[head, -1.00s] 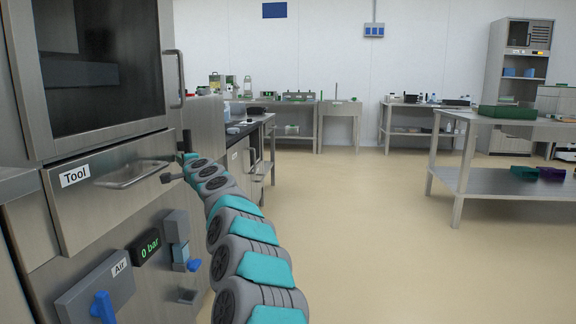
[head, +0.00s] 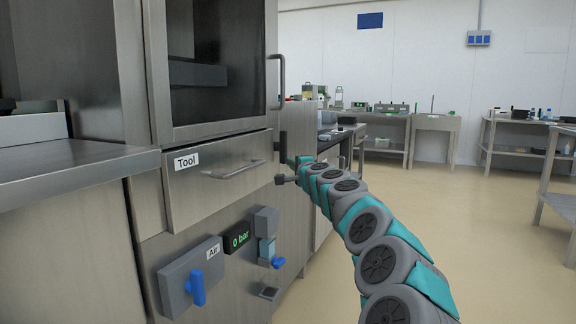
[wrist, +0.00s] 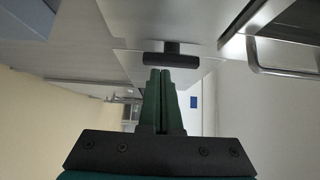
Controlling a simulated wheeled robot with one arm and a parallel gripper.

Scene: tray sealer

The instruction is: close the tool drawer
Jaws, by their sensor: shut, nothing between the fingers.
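The tool drawer (head: 215,190) is a steel front labelled "Tool", under the dark-windowed door at the left of the head view. Its bar handle (head: 240,170) spans the right part of the front. I cannot tell how far the drawer stands out. My gripper (head: 289,162) is just right of the drawer front, beside a dark upright part (head: 283,146). In the wrist view my gripper (wrist: 160,72) has its green fingers together and empty, with a black T-shaped piece (wrist: 170,60) just ahead of the tips. A metal bar handle (wrist: 280,62) is at the right there.
Below the drawer are an air valve box with a blue lever (head: 197,285), a 0 bar display (head: 238,238) and a regulator (head: 266,245). A steel worktop (head: 70,168) juts out at the left. Open floor (head: 480,240) lies right of my arm.

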